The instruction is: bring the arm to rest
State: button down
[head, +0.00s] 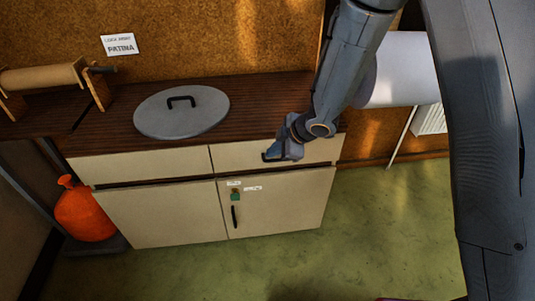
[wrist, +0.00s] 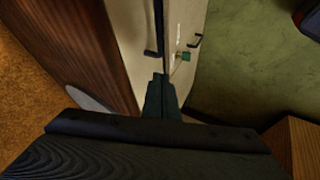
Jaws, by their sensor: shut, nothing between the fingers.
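My gripper (head: 272,156) is in front of the upper right drawer (head: 240,155) of the cream cabinet, near a dark handle, at the end of my grey arm. In the wrist view the dark fingers (wrist: 160,95) are together with nothing between them, and point toward the cabinet front. I cannot tell whether the fingers touch the drawer or its handle.
A round grey lid (head: 182,112) with a black handle lies on the brown wooden top (head: 262,95). A wooden roller (head: 42,77) stands at the left. The green floor (head: 390,220) in front is clear.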

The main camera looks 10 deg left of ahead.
jog(key=s+d+r+m+h, duration=0.3)
jog(key=d+r+m, duration=0.2)
jog(key=d, duration=0.6)
jog(key=s+d+r+m+h, duration=0.35)
jog(key=d+m, duration=0.25)
jog(key=d, duration=0.4)
jog(key=s+d+r+m+g, duration=0.2)
jog(key=s+m, duration=0.2)
jog(key=s, duration=0.4)
jog(key=s+d+r+m+g, duration=0.2)
jog(key=s+m, duration=0.3)
jog(key=s, duration=0.4)
jog(key=shift+d, duration=0.6)
jog(key=shift+y, duration=0.25)
